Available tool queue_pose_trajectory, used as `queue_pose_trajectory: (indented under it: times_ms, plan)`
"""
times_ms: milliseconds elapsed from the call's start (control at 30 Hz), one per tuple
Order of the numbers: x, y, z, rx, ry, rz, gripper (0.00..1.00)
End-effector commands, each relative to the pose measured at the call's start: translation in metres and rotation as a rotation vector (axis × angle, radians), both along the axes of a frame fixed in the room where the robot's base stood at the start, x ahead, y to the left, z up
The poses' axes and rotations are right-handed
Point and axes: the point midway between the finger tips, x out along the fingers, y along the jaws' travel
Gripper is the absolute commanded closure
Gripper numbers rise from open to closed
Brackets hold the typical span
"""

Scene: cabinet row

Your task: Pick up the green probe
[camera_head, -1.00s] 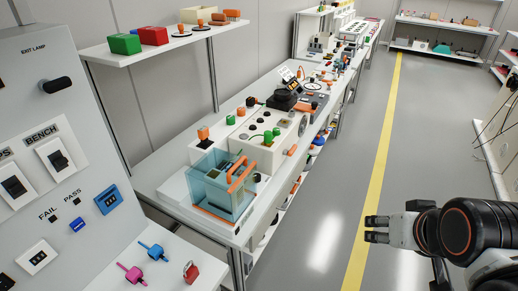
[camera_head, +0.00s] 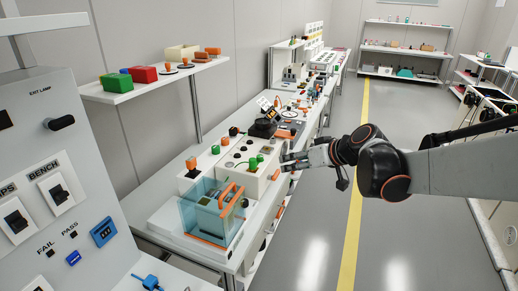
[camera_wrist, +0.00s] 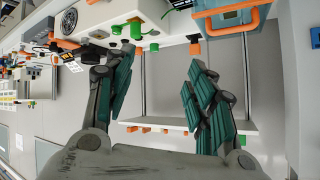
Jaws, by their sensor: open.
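Green pieces that look like probes or plugs stand on a white instrument box on the bench: one near its front (camera_head: 253,163) and another farther left (camera_head: 215,149). I cannot tell which is the green probe. In the wrist view a green cylinder (camera_wrist: 136,30) shows at the top, beyond and between my fingers. My gripper (camera_head: 286,160) is just right of the box's front edge, pointing at the bench. In the wrist view my gripper (camera_wrist: 157,75) has its green-padded fingers wide apart, with nothing between them.
A clear blue case with an orange handle (camera_head: 232,193) stands at the near bench end. Orange-topped parts (camera_head: 191,163) are behind it. A wall shelf (camera_head: 160,78) holds green and red boxes. A grey switch panel (camera_head: 45,150) fills the left. The aisle floor is free.

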Motion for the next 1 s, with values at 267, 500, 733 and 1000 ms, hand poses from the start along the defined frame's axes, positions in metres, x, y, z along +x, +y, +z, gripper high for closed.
queue_pose_trajectory:
  times_ms: [267,500,733,1000]
  plan:
    - [0.086,0.021,-0.034,0.095,-0.148,0.111,0.5]
    - [0.141,0.033,-0.079,0.169,-0.297,0.181,0.5]
    - [0.175,0.037,-0.131,0.234,-0.45,0.219,0.5]
    - [0.188,0.036,-0.177,0.279,-0.579,0.231,0.5]
